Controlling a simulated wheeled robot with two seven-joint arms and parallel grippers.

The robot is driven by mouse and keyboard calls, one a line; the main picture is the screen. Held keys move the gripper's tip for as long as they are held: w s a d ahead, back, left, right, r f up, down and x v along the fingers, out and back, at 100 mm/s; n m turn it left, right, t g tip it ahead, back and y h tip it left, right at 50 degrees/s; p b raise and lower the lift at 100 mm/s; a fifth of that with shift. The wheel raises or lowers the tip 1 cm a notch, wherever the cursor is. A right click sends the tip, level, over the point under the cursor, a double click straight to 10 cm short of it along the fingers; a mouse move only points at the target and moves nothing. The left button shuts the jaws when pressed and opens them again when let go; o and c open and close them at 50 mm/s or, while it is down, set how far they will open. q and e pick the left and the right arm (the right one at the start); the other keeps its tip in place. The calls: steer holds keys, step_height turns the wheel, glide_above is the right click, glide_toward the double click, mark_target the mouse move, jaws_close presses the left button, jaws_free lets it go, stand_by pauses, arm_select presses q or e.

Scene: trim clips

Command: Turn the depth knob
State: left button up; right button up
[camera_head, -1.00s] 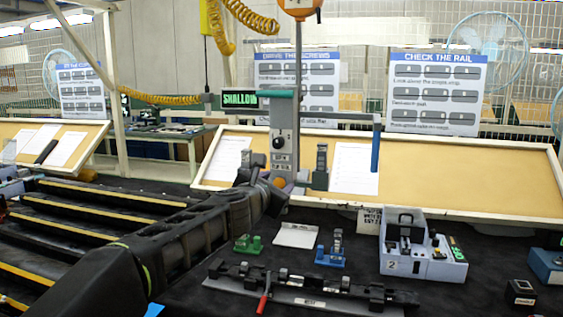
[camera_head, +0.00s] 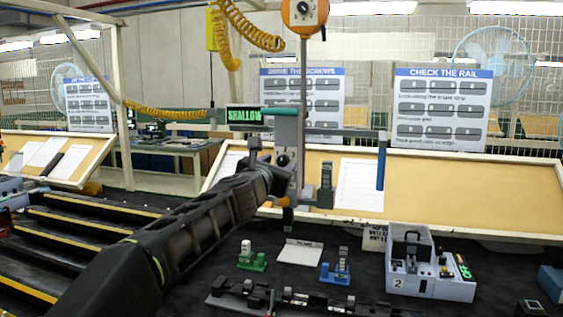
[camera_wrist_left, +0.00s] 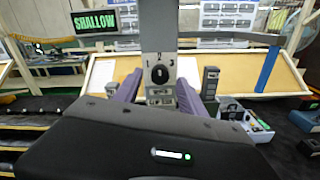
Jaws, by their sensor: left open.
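The depth knob (camera_wrist_left: 160,74) is a round black dial on a grey upright post, with markings around it. It also shows in the head view (camera_head: 283,160), close beside my left gripper. A display (camera_head: 245,115) at the top left of the post reads SHALLOW in green; it also shows in the left wrist view (camera_wrist_left: 95,21). My left gripper (camera_head: 270,172) is in front of the post at knob height. In the left wrist view its two fingers (camera_wrist_left: 159,88) stand apart on either side of the knob. Contact with the knob cannot be told. My right gripper is not in view.
A grey unit marked 2 (camera_head: 430,265) stands at the right. A green fixture (camera_head: 251,258), a white plate (camera_head: 299,252) and a blue fixture (camera_head: 336,270) sit on the dark bench. A blue vertical bar (camera_head: 381,162) hangs right of the post.

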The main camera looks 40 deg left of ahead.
mark_target(283, 161)
arm_select(q)
steer(key=shift+x, duration=1.4)
steer(key=shift+c, duration=0.5)
jaws_close()
